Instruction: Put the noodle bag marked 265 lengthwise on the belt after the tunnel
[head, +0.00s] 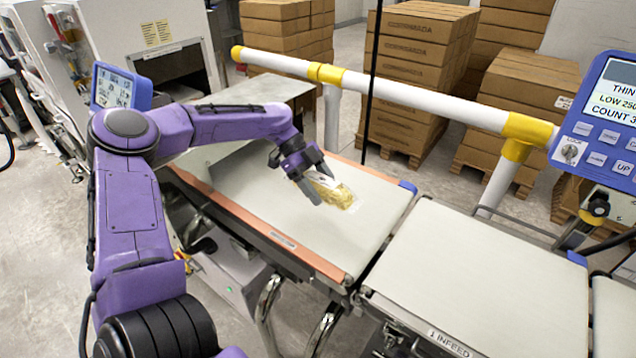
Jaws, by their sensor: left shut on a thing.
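My left gripper (318,182) is shut on the noodle bag (340,196), a clear bag with yellow noodles. The bag is at or just above the pale belt after the tunnel (375,207); I cannot tell whether it touches. Its long side runs from upper left to lower right in the picture. The gripper's fingers cover its left end, and no mark on it is readable. The tunnel (288,88) is a grey metal cover at the belt's far left end, partly behind my left arm. My right gripper is not in view.
A second belt (480,270) labelled "1 INFEED" lies to the right across a narrow gap. A white and yellow guard rail (420,97) runs behind the belts. A blue display (610,110) stands at the right. Stacked cartons (415,60) fill the back.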

